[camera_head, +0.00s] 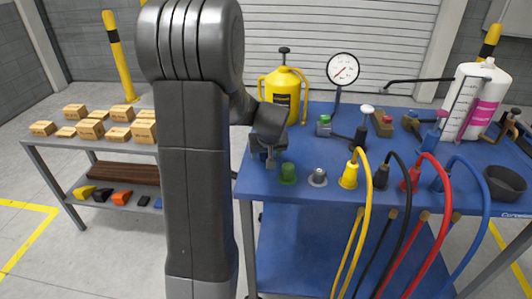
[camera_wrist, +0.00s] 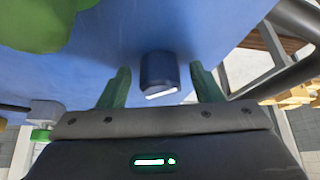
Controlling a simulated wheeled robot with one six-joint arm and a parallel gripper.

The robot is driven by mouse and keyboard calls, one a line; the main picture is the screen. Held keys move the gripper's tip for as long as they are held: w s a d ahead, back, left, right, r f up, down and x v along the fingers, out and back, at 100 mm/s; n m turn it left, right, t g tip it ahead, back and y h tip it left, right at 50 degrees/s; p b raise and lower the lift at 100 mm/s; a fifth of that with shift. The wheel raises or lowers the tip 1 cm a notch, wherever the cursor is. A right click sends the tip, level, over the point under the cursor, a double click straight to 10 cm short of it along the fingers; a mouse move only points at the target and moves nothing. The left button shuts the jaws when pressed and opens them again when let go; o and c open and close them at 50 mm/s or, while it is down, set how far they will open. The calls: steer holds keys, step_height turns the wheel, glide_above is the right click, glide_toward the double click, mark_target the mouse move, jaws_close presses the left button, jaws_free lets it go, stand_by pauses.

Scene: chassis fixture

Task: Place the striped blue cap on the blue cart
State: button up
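The striped blue cap (camera_wrist: 158,70), dark blue with a white stripe at its near end, shows in the wrist view between my green fingertips. A gap shows on each side of it, so my gripper (camera_wrist: 161,85) is open around it and not clamping it. The cap appears to rest on the blue cart top (camera_wrist: 110,30), though its contact is hard to judge. In the head view my gripper (camera_head: 267,155) is low over the left end of the blue cart (camera_head: 262,187). The cap is not distinguishable there, behind or under my gripper.
A green cap (camera_head: 288,173) stands close right of my gripper, then a grey cap (camera_head: 318,177) and several hose fittings. A yellow canister (camera_head: 283,92) stands behind. A shelf with cardboard boxes (camera_head: 90,128) is at left. My arm hides part of the gap between.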

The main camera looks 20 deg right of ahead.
steer(key=shift+s+r, duration=0.1)
steer(key=shift+r, duration=0.4)
steer(key=v, duration=1.1)
